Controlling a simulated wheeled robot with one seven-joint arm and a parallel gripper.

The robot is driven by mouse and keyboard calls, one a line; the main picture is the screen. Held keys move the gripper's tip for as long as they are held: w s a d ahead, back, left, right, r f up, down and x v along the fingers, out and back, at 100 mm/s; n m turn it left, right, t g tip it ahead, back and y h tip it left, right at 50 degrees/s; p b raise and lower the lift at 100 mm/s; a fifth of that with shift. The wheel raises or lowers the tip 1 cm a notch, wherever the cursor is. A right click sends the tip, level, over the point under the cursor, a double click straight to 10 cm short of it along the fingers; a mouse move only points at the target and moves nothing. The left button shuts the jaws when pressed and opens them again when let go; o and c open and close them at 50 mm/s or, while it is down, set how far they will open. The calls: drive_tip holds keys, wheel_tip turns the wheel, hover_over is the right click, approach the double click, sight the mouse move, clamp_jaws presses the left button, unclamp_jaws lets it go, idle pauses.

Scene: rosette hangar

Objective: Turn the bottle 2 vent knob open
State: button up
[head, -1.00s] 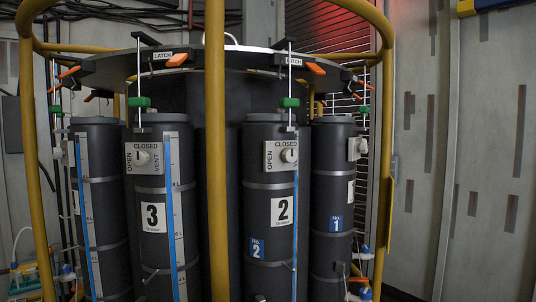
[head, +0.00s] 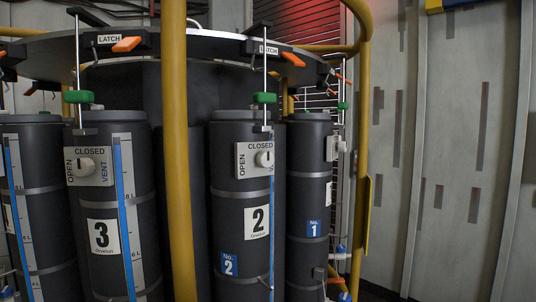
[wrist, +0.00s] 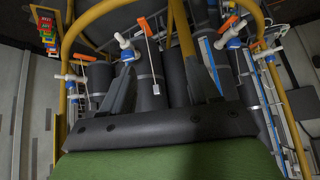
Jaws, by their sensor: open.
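Bottle 2 (head: 240,202) is a dark upright cylinder with a white "2" label, right of the yellow post in the head view. Its vent plate (head: 242,169) reads CLOSED along the top and OPEN up the left side. The round white vent knob (head: 265,158) sits on the plate's right part; its dark mark looks upright, toward CLOSED. A thin vertical rod passes close to it. My gripper (wrist: 161,72) shows only in the wrist view, its two dark fingers apart and nothing between them. It points toward the rack, and I cannot tell which bottles it faces.
A yellow post (head: 176,150) stands in front, between bottle 3 (head: 82,205) and bottle 2. Bottle 1 (head: 309,190) is to the right. Latches with orange handles and green clamps (head: 265,98) hang from the round top plate. Floor by the right wall looks clear.

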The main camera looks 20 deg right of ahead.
drive_tip(key=w+d+r+t+p, duration=0.1)
drive_tip(key=w+r+t+p, duration=0.1)
drive_tip(key=w+r, duration=0.5)
drive_tip(key=n+t+y+p, duration=0.2)
drive_tip(key=n+t+p, duration=0.2)
drive_tip(key=t, duration=0.4)
approach(268, 159)
drive_tip(key=w+p, duration=0.1)
drive_tip(key=w, duration=0.2)
drive_tip(key=w+a+p, duration=0.1)
drive_tip(key=w, duration=0.1)
drive_tip(key=w+p, duration=0.2)
drive_tip(key=w, duration=0.1)
drive_tip(key=shift+w+a, duration=0.25)
drive_tip(key=shift+w, duration=0.1)
drive_tip(key=shift+w+f, duration=0.15)
drive_tip(key=shift+w, duration=0.1)
drive_tip(key=shift+s, duration=0.1)
drive_tip(key=shift+c, duration=0.2)
drive_tip(key=c, duration=1)
